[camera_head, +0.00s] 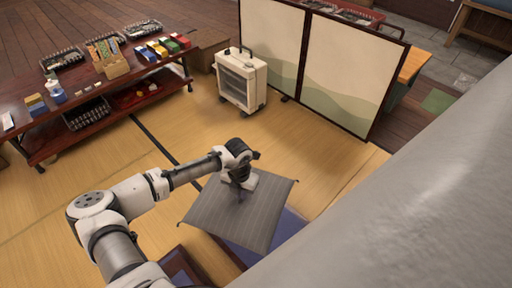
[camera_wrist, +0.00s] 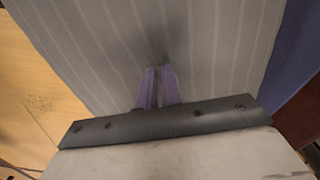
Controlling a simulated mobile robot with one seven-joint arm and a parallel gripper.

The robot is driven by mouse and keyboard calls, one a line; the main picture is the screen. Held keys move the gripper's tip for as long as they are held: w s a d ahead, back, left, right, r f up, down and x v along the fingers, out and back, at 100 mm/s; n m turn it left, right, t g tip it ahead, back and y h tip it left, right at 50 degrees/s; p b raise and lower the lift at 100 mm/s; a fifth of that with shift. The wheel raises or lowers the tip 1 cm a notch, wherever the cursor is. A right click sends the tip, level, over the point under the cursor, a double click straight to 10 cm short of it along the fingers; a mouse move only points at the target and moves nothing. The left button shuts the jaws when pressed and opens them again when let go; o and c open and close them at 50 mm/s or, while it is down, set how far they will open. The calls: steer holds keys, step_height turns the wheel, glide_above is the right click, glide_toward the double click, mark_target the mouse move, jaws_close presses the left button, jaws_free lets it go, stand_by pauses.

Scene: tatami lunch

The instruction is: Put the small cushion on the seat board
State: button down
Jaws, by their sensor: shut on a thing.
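The small cushion (camera_head: 262,212) is grey, striped and roughly square. It shows in the head view right under my gripper (camera_head: 240,190), at the end of my arm. In the wrist view the cushion (camera_wrist: 100,40) fills most of the picture. The two fingers of my gripper (camera_wrist: 159,78) are close together and shut on its fabric, which puckers at the tips. A blue-purple flat surface (camera_head: 290,228) with a dark edge shows beneath and right of the cushion; I cannot tell whether it is the seat board. I cannot tell if the cushion touches it.
A low dark-red table (camera_head: 20,118) with trays, colored boxes and bottles stands at upper left. A white wheeled case (camera_head: 241,84) and a folding screen (camera_head: 335,65) stand behind. A grey surface (camera_head: 430,220) blocks the lower right. Tatami floor (camera_head: 60,190) is open at left.

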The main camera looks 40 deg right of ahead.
steer(key=f+m, duration=0.1)
steer(key=s+d+m+b, duration=0.1)
steer(key=m, duration=0.1)
steer(key=d+f+m+b, duration=0.1)
steer(key=shift+s+d+f, duration=0.2)
steer(key=shift+f, duration=0.15)
steer(key=shift+m, duration=0.3)
step_height(320, 180, down, 20)
steer(key=b, duration=0.6)
steer(key=shift+r, duration=0.1)
steer(key=shift+b, duration=0.4)
steer(key=c, duration=2)
jaws_free()
steer(key=o, duration=0.4)
steer(key=shift+o, duration=0.2)
step_height(320, 180, up, 12)
steer(key=p, duration=0.4)
